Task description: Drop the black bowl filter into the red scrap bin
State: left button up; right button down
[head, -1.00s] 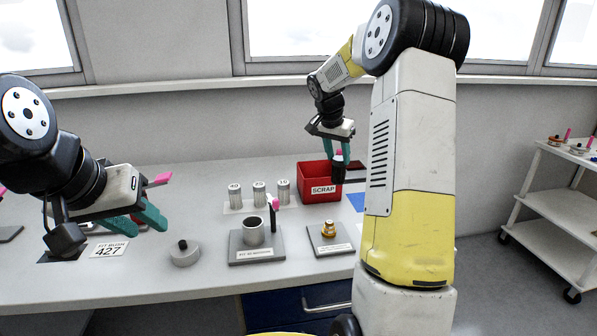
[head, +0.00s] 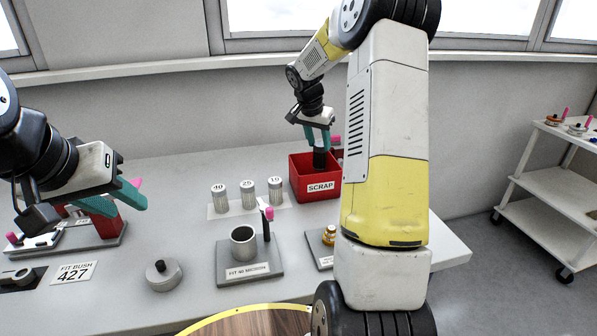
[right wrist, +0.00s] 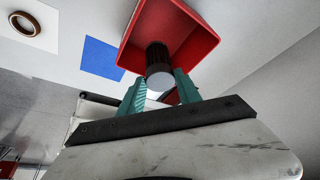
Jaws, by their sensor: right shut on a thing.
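The black bowl filter (head: 319,158) is a dark ribbed cylinder, upright between the fingers of my right gripper (head: 318,137). My right gripper is shut on its upper end. The filter's lower end is inside the mouth of the red scrap bin (head: 299,180), which is labelled SCRAP; the front wall hides the bottom. In the right wrist view, the filter (right wrist: 158,57) shows between the teal fingers (right wrist: 160,92), against the red inside of the bin (right wrist: 190,20). My left gripper (head: 122,198) is at the left above the bench, with its teal fingers apart and empty.
A FIT 40 MICRON plate (head: 232,275) holds a metal cup (head: 243,243). A grey round lid (head: 164,275) lies nearby. A white cart (head: 545,190) stands at the right.

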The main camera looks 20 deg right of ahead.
jog(key=shift+f, duration=0.85)
jog(key=c, duration=0.7)
grip_release()
jog(key=shift+c, duration=0.2)
jog(key=v, duration=0.7)
jog(key=shift+s+r, duration=0.15)
jog(key=shift+r, duration=0.2)
jog(key=shift+a, duration=0.1)
